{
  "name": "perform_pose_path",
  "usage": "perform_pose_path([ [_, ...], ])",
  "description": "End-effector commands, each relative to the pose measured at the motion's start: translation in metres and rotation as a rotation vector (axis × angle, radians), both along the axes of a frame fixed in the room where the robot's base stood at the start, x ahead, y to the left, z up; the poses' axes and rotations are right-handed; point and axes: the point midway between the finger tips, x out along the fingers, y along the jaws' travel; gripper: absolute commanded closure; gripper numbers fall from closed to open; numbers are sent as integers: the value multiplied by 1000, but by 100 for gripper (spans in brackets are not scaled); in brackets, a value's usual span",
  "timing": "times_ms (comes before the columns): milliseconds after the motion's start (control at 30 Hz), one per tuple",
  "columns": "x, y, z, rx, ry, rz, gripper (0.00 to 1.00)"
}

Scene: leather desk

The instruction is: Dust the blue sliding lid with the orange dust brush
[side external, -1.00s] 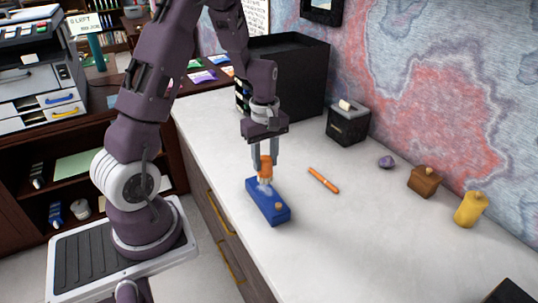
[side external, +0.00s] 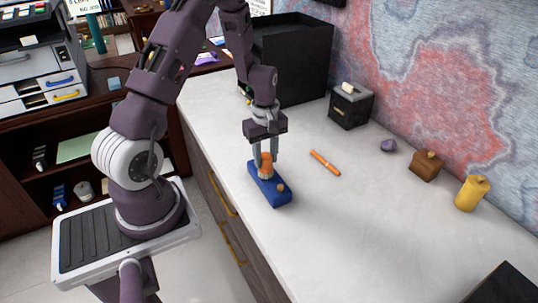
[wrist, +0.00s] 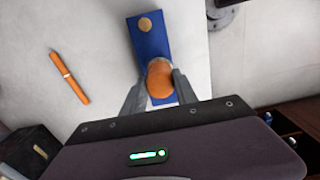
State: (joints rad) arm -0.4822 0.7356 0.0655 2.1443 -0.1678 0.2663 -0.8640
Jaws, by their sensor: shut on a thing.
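The blue sliding lid (side external: 281,197) is on a long blue box on the white desk, with a round tan knob (side external: 281,188) at its near end. In the wrist view the lid (wrist: 150,40) runs up from beneath the brush, with its knob (wrist: 145,24) at the top. My gripper (side external: 266,160) is shut on the orange dust brush (side external: 265,169), which is held upright over the lid's far part. Its rounded orange end (wrist: 159,78) faces the wrist camera. A pale patch shows below the brush; I cannot tell bristles from dust, or whether the bristles touch.
An orange pen (side external: 325,162) lies to the right of the box. A black container (side external: 350,106), a purple stone (side external: 388,145), a brown block (side external: 426,165) and a yellow canister (side external: 472,193) stand along the wall. A large black bin (side external: 295,58) is behind. The desk's near middle is clear.

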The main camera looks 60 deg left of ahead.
Motion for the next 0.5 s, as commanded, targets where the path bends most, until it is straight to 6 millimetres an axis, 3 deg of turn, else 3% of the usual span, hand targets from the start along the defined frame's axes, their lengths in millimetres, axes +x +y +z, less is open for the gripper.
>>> perform_pose_path([
  [100,0,11,0,1,-1,3,100],
  [233,13,10,0,1,-1,-2,100],
  [500,0,20,2,0,-1,1,100],
])
